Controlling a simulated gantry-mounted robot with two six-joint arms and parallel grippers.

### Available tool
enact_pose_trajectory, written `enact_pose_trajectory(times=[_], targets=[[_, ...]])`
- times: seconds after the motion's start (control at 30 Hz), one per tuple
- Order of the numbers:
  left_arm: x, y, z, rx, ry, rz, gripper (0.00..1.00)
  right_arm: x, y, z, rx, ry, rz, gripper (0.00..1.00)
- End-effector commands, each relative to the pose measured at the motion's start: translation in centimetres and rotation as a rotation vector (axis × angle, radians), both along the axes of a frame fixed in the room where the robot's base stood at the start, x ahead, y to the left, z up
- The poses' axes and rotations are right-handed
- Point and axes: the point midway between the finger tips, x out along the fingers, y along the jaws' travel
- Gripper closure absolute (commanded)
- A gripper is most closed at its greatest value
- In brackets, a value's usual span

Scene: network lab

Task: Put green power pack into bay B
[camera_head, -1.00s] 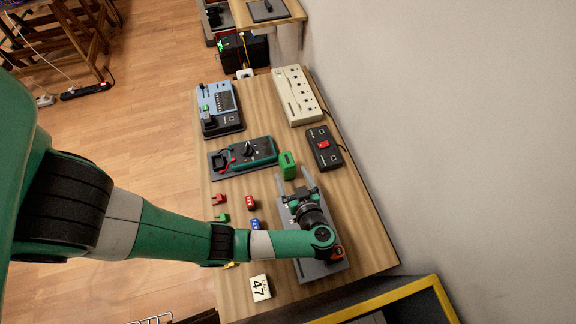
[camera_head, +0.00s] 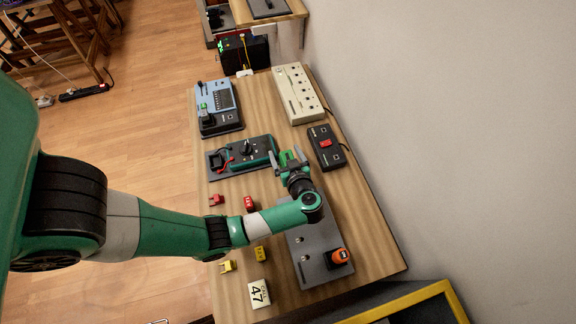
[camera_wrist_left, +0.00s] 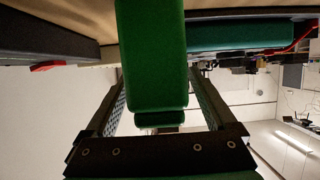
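The green power pack (camera_head: 287,158) stands on the wooden table, right of the multimeter. My left gripper (camera_head: 289,158) is at it, one finger on each side. In the left wrist view the power pack (camera_wrist_left: 152,55) hangs large into the space between the two spread fingers (camera_wrist_left: 158,90). The fingers look open around it; whether one touches it I cannot tell. Bay B cannot be made out by any readable label. A grey plate (camera_head: 312,268) with small round fittings lies partly under my left arm. My right gripper is not in view.
A teal multimeter (camera_head: 250,152) lies left of the pack, and a black box with a red switch (camera_head: 325,146) lies to its right. A cream socket strip (camera_head: 298,92) and a blue device (camera_head: 219,107) are farther back.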

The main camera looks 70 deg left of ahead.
Motion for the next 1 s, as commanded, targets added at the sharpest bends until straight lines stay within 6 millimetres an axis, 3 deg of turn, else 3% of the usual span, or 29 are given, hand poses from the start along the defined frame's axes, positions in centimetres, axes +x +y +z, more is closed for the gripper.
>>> enact_pose_trajectory(times=[0.07, 0.5, 1.0], targets=[[0.00, -0.01, 0.02, 0.000, 0.000, 0.000, 0.23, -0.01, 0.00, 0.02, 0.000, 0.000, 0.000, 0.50], [-0.01, -0.04, 0.01, 0.000, -0.001, 0.001, 1.00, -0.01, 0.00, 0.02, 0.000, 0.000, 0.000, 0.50], [0.03, -0.03, 0.72, 0.001, -0.002, 0.001, 1.00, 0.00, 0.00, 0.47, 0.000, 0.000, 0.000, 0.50]])
